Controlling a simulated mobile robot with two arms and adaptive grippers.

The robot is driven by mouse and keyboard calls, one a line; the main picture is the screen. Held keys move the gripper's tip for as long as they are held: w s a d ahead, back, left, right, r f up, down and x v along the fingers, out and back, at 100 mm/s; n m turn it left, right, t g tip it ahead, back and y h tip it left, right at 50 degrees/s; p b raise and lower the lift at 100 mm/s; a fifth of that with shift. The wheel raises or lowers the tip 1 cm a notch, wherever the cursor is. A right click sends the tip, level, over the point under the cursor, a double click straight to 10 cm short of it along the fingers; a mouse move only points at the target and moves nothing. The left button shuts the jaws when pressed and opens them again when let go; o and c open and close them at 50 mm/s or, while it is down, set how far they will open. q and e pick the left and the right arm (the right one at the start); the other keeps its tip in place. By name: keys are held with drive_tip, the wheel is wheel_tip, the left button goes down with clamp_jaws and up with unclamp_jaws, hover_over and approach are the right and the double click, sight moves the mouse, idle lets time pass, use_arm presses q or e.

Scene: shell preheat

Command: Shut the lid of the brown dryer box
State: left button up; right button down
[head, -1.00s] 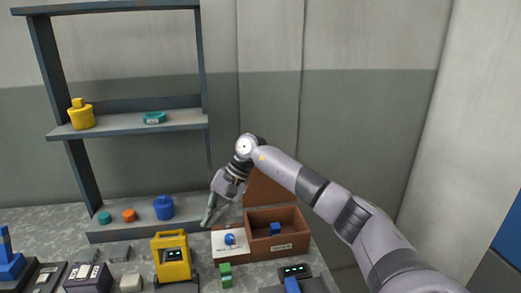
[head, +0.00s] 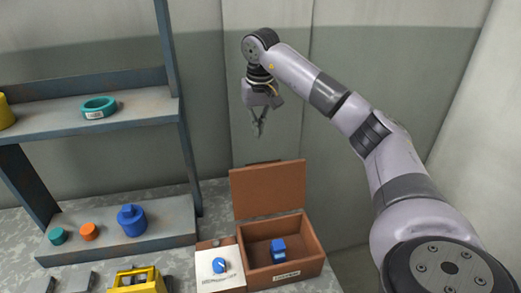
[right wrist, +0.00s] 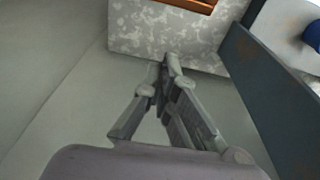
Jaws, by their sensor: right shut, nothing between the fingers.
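The brown dryer box (head: 314,262) stands on the speckled table in the head view, with a blue part (head: 278,250) inside it. Its brown lid (head: 268,188) stands open and upright at the back edge of the box. My right gripper (head: 258,133) is shut and empty, hanging fingers down above and behind the lid, apart from it. In the right wrist view its fingertips (right wrist: 170,62) meet, and a strip of brown (right wrist: 188,4) shows at the top edge. My left gripper is in neither view.
A white panel with a blue knob (head: 219,266) adjoins the box's left side. A grey shelf unit (head: 130,100) stands to the left, holding a teal ring (head: 98,107) and a blue canister (head: 132,220). A yellow device (head: 138,281) is at the front. The wall is close behind.

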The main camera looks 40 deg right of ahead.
wheel_tip(320, 180, down, 7)
drive_tip(key=s+a+p, duration=0.1)
drive_tip(key=s+p, duration=0.1)
drive_tip(key=shift+s+f+p, duration=0.15)
drive_tip(key=shift+s+p, duration=0.05)
drive_tip(key=shift+p, duration=0.1)
drive_tip(key=shift+a, duration=0.1)
idle(0.4)
